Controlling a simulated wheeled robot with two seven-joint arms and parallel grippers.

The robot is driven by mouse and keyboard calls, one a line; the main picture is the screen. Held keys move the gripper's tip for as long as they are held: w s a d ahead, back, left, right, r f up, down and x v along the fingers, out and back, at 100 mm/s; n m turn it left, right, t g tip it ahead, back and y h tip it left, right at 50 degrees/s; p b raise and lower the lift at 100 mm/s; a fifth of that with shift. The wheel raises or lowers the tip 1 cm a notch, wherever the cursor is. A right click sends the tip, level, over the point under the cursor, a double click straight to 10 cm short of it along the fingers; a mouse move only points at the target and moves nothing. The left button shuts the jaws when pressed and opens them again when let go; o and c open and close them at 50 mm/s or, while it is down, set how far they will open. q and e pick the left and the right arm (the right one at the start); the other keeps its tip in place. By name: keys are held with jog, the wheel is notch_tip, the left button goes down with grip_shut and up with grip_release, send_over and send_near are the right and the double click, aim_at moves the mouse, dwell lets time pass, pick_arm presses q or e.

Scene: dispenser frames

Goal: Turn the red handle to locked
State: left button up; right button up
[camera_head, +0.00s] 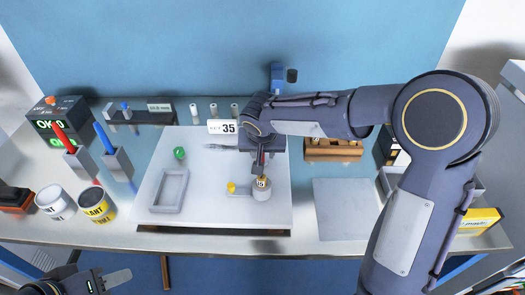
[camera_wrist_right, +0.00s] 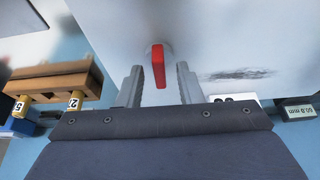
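A red handle (camera_wrist_right: 158,66) stands on a small round base on the pale panel in the right wrist view. It sits between the two fingers of my right gripper (camera_wrist_right: 160,72), with a gap on each side. The fingers are apart and hold nothing. In the head view my right gripper (camera_head: 260,160) hangs over the white board (camera_head: 215,165), and the handle is mostly hidden by it. Any lock marking is not readable. My left gripper (camera_head: 110,279) is partly in view at the bottom left, away from the board; its opening is unclear.
A wooden block (camera_head: 335,155) lies right. Red and blue sticks (camera_head: 104,138) and cans stand left.

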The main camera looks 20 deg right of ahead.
grip_shut()
